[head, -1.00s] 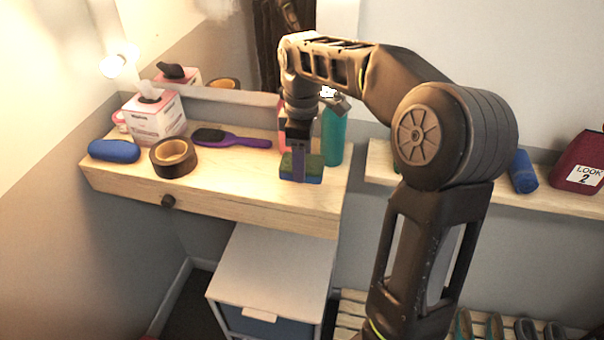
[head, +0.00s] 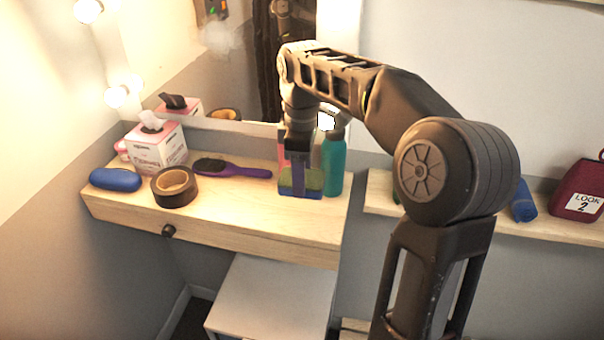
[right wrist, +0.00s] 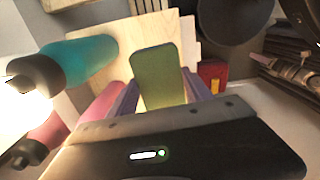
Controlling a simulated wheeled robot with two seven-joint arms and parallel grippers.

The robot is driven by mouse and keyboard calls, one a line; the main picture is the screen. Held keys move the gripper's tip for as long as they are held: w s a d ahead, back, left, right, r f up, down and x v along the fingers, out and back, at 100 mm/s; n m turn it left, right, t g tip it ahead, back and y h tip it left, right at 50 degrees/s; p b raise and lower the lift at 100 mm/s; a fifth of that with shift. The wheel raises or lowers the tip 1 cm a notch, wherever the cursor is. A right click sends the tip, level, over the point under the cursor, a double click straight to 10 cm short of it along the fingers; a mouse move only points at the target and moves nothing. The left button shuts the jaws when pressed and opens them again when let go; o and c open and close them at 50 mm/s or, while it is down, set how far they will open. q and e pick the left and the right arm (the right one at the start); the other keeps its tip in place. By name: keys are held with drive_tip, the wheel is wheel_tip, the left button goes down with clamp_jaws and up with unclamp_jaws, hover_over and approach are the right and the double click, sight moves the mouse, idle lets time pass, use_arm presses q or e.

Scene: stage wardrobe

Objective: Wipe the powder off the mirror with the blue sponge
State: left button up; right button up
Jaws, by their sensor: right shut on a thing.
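The mirror (head: 240,75) stands behind the dressing table, and its upper part runs out of the head view. A pale, hazy powder patch (head: 222,38) shows on its glass. My right gripper (head: 299,184) is shut on the blue sponge (head: 286,189), which has a green face. The sponge is beside the teal bottle, apart from the mirror; I cannot tell whether it touches the tabletop. In the right wrist view the green face of the sponge (right wrist: 158,75) shows between the fingers (right wrist: 160,95). My left gripper is not in view.
The table (head: 230,215) holds a teal bottle (head: 333,165), a pink item behind my gripper, a purple brush (head: 245,172), a tape roll (head: 174,188), a blue case (head: 115,180) and a tissue box (head: 155,150). Lit bulbs (head: 117,96) are left of the mirror.

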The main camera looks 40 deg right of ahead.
drive_tip(key=c, duration=0.5)
